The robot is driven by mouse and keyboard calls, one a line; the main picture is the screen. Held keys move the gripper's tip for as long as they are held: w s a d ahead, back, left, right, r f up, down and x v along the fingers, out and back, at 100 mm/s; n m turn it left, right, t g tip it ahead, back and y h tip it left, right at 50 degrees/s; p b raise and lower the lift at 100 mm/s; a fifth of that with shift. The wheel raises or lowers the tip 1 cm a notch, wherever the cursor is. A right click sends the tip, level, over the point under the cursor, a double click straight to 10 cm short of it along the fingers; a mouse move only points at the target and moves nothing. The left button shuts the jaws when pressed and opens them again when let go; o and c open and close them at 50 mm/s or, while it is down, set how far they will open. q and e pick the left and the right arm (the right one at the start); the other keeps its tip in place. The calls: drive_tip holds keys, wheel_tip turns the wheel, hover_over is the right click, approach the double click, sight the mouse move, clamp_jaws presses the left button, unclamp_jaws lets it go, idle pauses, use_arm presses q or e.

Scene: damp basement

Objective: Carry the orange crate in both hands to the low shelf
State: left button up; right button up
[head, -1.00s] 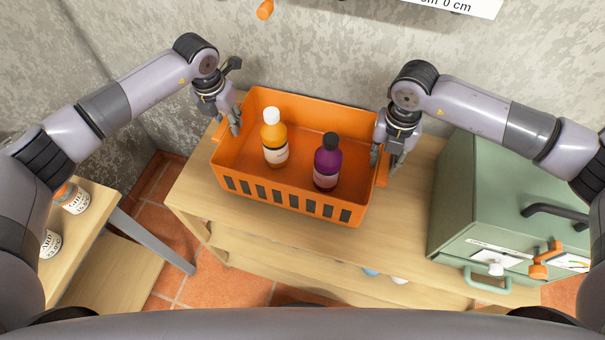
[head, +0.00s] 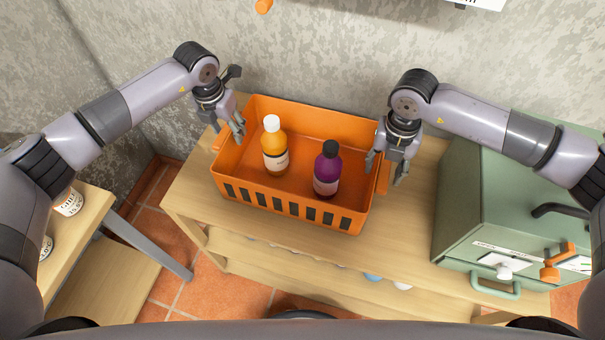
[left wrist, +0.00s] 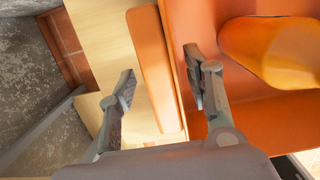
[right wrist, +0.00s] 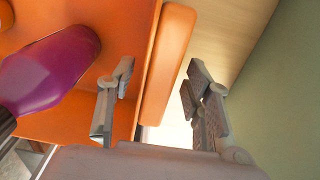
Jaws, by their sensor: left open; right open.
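The orange crate (head: 290,202) stands on the top of a light wooden shelf unit. An orange bottle with a white cap (head: 275,150) and a purple bottle with a dark cap (head: 327,172) stand upright inside it. My left gripper (head: 231,136) is open at the crate's left end; in the left wrist view its fingers (left wrist: 160,92) are on either side of the left handle (left wrist: 157,70). My right gripper (head: 385,170) is open at the right end; in the right wrist view its fingers (right wrist: 155,85) are on either side of the right handle (right wrist: 165,65).
A green cabinet (head: 480,210) with dark and green handles stands right of the crate on the wooden top (head: 420,230). A lower board of the unit (head: 300,270) holds small things, partly hidden. A wooden table with jars (head: 68,202) is at the left.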

drive_tip(key=shift+a+r, duration=0.1)
use_arm(q)
wheel_tip(320, 180, up, 12)
drive_tip(key=s, duration=0.1)
drive_tip(key=shift+s+a, duration=0.25)
drive_tip(key=shift+s, duration=0.1)
use_arm(e)
wheel_tip(320, 180, up, 12)
idle(0.3)
use_arm(q)
drive_tip(key=shift+a+f, duration=0.1)
drive_tip(key=a, duration=0.4)
drive_tip(key=shift+a+b, duration=0.4)
use_arm(e)
drive_tip(key=shift+f, duration=0.5)
